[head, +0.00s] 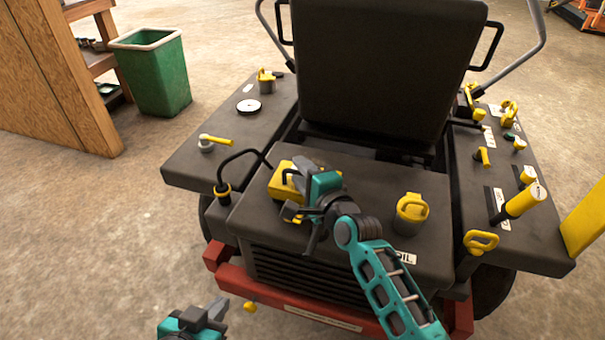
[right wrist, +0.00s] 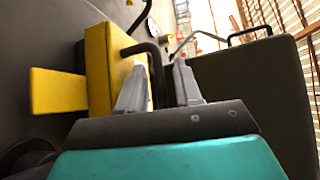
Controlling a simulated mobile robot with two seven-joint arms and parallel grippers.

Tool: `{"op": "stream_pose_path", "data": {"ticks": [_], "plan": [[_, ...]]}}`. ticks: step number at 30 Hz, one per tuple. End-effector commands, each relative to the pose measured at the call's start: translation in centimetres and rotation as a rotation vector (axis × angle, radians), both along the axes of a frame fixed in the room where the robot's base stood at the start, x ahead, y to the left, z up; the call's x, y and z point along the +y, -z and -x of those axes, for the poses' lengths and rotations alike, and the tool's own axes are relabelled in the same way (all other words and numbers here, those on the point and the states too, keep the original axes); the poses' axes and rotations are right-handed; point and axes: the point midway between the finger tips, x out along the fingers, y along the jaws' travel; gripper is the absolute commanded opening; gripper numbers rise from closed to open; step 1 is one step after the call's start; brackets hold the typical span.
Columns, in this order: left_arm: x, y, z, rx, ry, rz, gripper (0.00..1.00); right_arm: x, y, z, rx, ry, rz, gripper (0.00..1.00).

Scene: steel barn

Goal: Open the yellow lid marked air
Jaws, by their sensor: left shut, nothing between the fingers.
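A yellow box-like lid (head: 285,182) with a black bar handle sits on the dark machine's hood, left of its middle. Its marking is hidden or unreadable. In the right wrist view the lid (right wrist: 112,70) stands beside the fingers, with the handle (right wrist: 155,70) reaching in among them. My right gripper (head: 300,172) is at the lid in the head view and covers part of it. Its fingers (right wrist: 160,88) are apart around the handle; whether they press on it I cannot tell. My left gripper (head: 220,309) is shut and empty, low in front of the red bumper.
A yellow cap (head: 411,208) stands on the hood to the right, near an OIL label. A black hose (head: 242,156) curves at the left. Several yellow levers and caps line the right fender (head: 540,235). The seat (head: 385,70) rises behind. A green bin (head: 152,75) stands on the floor.

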Motion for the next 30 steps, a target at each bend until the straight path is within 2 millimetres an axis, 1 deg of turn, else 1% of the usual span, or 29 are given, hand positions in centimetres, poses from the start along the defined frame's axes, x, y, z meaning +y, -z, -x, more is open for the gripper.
{"op": "stream_pose_path", "data": {"ticks": [3,4,14,30], "plan": [[-0.02,0.02,0.03,0.001,0.001,0.000,0.00,0.00,-0.02,0.01,0.000,0.000,0.000,0.34],[-0.02,0.04,0.04,0.001,0.001,0.000,0.00,-0.01,-0.02,0.01,0.000,0.000,0.000,0.32],[-0.02,0.41,0.39,0.011,0.001,0.000,0.00,-0.04,0.00,0.03,0.000,0.000,0.001,0.01],[0.01,0.42,0.46,0.012,0.000,-0.001,0.00,-0.07,-0.03,0.02,0.001,0.001,0.001,0.00]]}}
